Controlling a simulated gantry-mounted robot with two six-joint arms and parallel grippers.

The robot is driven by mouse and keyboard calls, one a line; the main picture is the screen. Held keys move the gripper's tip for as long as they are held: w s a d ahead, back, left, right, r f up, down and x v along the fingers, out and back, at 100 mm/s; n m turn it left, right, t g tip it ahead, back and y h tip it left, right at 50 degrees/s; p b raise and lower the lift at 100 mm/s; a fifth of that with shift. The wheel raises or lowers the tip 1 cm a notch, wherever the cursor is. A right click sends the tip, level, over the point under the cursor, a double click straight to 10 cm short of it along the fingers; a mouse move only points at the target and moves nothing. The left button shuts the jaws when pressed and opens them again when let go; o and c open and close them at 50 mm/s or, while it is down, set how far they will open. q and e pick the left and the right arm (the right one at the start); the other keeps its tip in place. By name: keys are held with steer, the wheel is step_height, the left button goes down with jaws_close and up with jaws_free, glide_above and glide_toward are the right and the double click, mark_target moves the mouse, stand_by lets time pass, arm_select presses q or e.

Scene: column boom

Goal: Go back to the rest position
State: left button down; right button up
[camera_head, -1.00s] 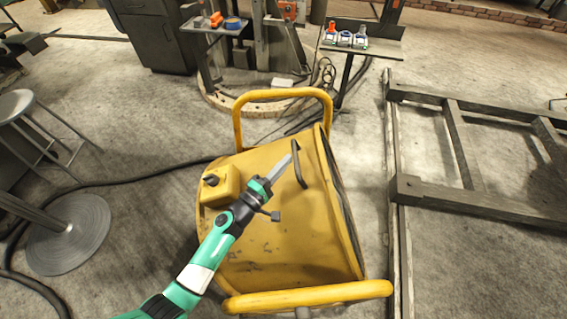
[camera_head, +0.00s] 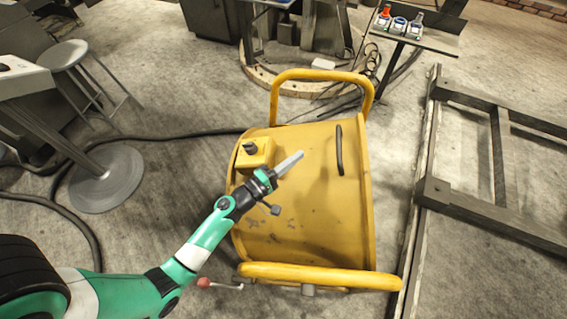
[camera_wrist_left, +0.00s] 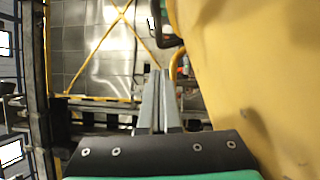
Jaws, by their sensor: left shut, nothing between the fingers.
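My left gripper (camera_head: 289,164) is shut and empty, in front of a large yellow drum-shaped machine (camera_head: 310,220) in the head view. Its closed fingers (camera_wrist_left: 158,100) also show in the left wrist view, with the machine's yellow side (camera_wrist_left: 245,60) close on the right. The fingers lie apart from the dark handle (camera_head: 339,150) on the machine. My green and white left arm comes in from the lower left. My right gripper is not in view.
A yellow tube frame (camera_head: 322,75) rises at the machine's far end. A dark metal frame (camera_head: 500,160) lies to the right. A stool (camera_head: 63,56) and a round-based table (camera_head: 106,180) stand at the left. A black cable (camera_head: 160,137) crosses the floor.

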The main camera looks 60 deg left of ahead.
arm_select(q)
steer(key=s, duration=0.4)
steer(key=shift+d+f, duration=0.15)
steer(key=shift+w, duration=0.1)
